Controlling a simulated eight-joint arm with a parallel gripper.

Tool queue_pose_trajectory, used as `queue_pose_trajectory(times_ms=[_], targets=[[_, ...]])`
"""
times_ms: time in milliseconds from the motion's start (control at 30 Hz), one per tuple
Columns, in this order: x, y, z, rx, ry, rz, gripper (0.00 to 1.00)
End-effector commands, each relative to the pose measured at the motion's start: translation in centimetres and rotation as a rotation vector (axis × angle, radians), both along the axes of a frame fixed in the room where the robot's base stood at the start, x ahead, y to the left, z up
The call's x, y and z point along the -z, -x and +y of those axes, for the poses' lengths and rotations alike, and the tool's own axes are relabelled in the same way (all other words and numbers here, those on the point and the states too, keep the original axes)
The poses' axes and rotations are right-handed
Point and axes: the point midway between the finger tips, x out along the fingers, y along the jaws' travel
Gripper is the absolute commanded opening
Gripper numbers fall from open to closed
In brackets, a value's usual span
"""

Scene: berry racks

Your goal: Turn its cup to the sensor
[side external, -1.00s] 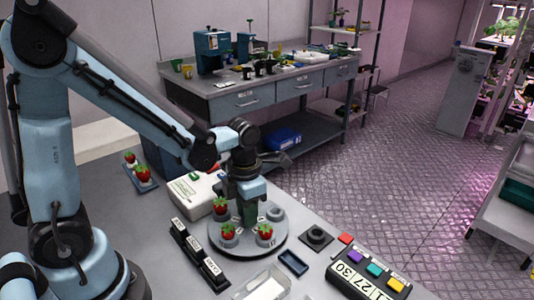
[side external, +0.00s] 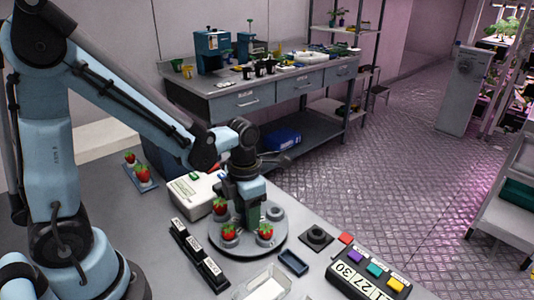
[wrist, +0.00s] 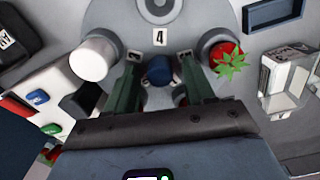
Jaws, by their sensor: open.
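A round grey turntable (side external: 275,247) carries several cups with red strawberries, such as the front right strawberry (side external: 265,231), front left strawberry (side external: 229,232) and back left strawberry (side external: 219,206). An empty grey cup (side external: 275,213) sits at its right. My gripper (side external: 252,226) points down at the turntable's middle. In the wrist view, its green fingers (wrist: 159,77) are open on both sides of a dark blue knob, with gaps visible.
A white box (side external: 192,192) stands behind left of the turntable. A black labelled rack (side external: 198,255), a small blue tray (side external: 293,262), a clear tray (side external: 262,287), a black ring (side external: 317,237) and a button panel (side external: 368,272) surround it. Two strawberries lie in a blue tray (side external: 150,184).

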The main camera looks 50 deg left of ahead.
Motion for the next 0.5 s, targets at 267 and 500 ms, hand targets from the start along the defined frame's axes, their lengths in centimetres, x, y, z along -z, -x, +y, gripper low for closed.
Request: queue_pose_trajectory(times_ms=[267, 500], targets=[[-1.3, -0.1, 0.0, 0.001, 0.001, -0.001, 0.54], [-4.6, 0.0, 0.0, 0.001, 0.001, -0.001, 0.54]])
